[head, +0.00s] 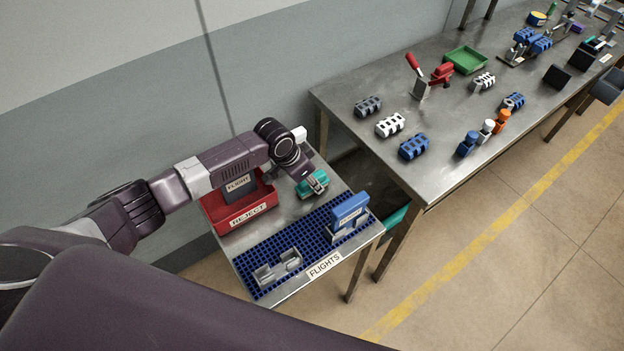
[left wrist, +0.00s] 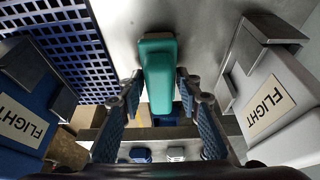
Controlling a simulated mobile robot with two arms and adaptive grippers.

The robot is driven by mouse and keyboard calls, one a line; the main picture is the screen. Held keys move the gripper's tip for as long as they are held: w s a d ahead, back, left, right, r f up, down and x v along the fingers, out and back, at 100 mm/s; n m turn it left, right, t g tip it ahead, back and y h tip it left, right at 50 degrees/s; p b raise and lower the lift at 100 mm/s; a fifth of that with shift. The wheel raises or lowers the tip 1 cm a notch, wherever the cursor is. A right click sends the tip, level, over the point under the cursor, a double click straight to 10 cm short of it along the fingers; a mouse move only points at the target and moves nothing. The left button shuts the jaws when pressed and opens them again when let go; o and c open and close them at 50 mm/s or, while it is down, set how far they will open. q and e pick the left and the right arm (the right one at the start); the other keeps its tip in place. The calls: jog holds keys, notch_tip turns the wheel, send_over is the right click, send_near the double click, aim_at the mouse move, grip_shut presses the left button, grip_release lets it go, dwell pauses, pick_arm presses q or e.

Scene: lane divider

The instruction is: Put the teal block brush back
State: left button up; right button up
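The teal block brush (head: 309,187) is at the end of my left arm in the head view, over the steel side table. In the left wrist view the teal block (left wrist: 159,70) lies between my left fingertips (left wrist: 160,82). One finger is on each side, with hardly any gap at the tips. I cannot tell whether they press on it or whether it rests on the table. A blue block marked FLIGHT (head: 349,209) stands on the right part of the blue grid mat (head: 312,237). My right gripper is out of view.
A red REJECT bin (head: 232,221) holds a dark FLIGHT block (head: 240,187). A grey holder (head: 277,267) sits on the mat's near left. In the wrist view a white FLIGHT block (left wrist: 270,105) stands close at right. The long workbench (head: 440,170) carries several parts.

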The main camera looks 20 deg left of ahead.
pick_arm(q)
jog(key=shift+o, duration=1.3)
